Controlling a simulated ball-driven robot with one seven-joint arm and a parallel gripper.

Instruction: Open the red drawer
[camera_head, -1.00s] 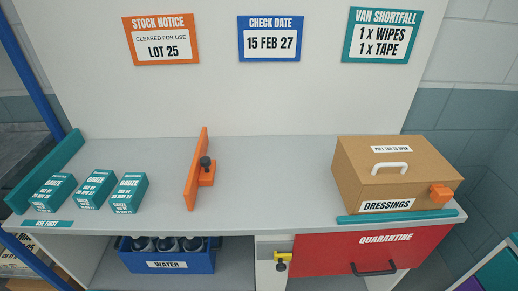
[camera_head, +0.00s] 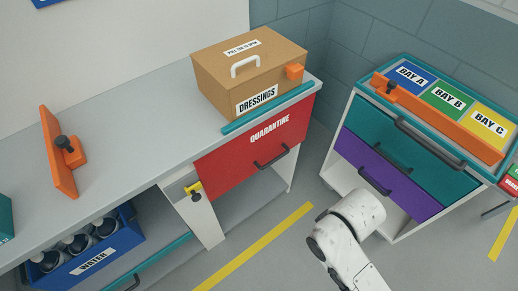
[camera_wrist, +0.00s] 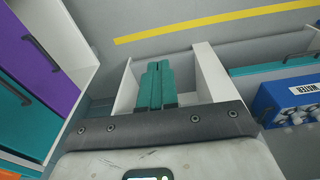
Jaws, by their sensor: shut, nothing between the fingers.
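The red drawer (camera_head: 225,165), labelled QUARANTINE, sits under the right end of the grey bench in the head view. It looks closed, its front flush with the bench edge. Its dark bar handle (camera_head: 271,158) is on the right part of the front. A yellow latch-like piece (camera_head: 193,189) is on the white panel at its left edge. My gripper (camera_wrist: 159,66) shows in the wrist view, its teal fingers together and empty. In the head view only my white arm shows at the bottom, right of the drawer; the gripper is out of frame. The wrist view does not show the red drawer.
A cardboard DRESSINGS box (camera_head: 215,88) is on the bench above the red drawer. A blue WATER crate (camera_head: 120,250) is on the lower shelf. Floor with a yellow line (camera_head: 255,247) lies in front.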

